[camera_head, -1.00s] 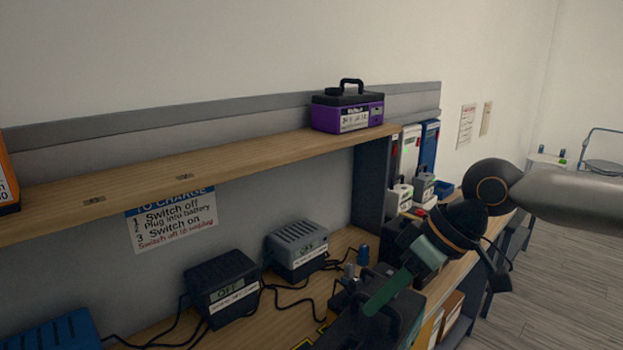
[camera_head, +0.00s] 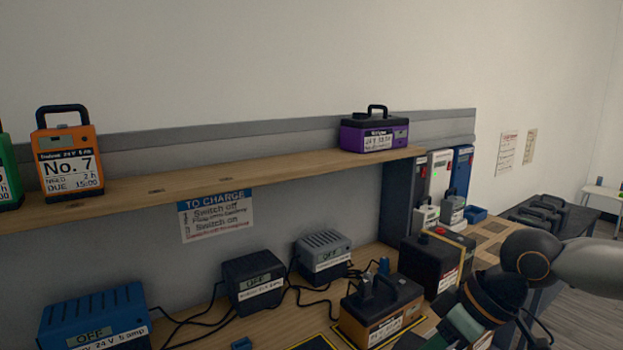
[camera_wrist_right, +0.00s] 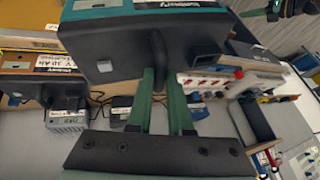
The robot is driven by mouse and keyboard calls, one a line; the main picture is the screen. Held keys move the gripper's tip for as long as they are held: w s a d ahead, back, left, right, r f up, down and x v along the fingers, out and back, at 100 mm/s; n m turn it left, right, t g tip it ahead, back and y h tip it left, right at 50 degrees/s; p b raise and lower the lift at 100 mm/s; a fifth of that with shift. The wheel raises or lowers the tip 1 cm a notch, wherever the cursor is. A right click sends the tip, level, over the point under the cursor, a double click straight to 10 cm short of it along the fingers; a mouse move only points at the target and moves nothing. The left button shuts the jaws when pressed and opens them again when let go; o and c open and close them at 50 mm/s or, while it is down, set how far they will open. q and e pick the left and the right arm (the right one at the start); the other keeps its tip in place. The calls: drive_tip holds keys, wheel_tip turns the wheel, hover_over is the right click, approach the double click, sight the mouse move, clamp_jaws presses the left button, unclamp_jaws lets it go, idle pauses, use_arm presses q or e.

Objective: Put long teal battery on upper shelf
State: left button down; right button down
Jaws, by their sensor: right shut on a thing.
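In the right wrist view my right gripper (camera_wrist_right: 162,85) is shut on the black handle (camera_wrist_right: 158,50) of a battery with a dark top (camera_wrist_right: 125,48) and teal side (camera_wrist_right: 110,8). In the head view only part of the right gripper's green body (camera_head: 456,330) shows at the bottom edge. Its fingertips and the teal battery are out of that view. The wooden upper shelf (camera_head: 240,178) runs across the head view. My left gripper is not in view.
On the shelf stand an orange battery (camera_head: 68,165), a green one (camera_head: 8,175) and a purple one (camera_head: 374,137); the long middle stretch is bare. A sign (camera_head: 215,213) hangs under the shelf.

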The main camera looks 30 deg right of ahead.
drive_tip(key=shift+n, duration=0.7)
drive_tip(key=a+f, duration=0.2)
drive_tip(key=a, duration=0.1)
drive_tip(key=w+a+f, duration=0.1)
drive_tip(key=a+f, duration=0.2)
drive_tip(key=w+a+f, duration=0.1)
drive_tip(key=a+f, duration=0.2)
drive_tip(key=shift+w+f, duration=0.15)
drive_tip(key=shift+w, duration=0.05)
drive_tip(key=w+a+m, duration=0.1)
drive_tip(key=a+f+m, duration=0.1)
drive_tip(key=w+a+f+m+t+h, duration=0.1)
drive_tip(key=shift+w+a+m, duration=0.3)
drive_tip(key=shift+m, duration=0.1)
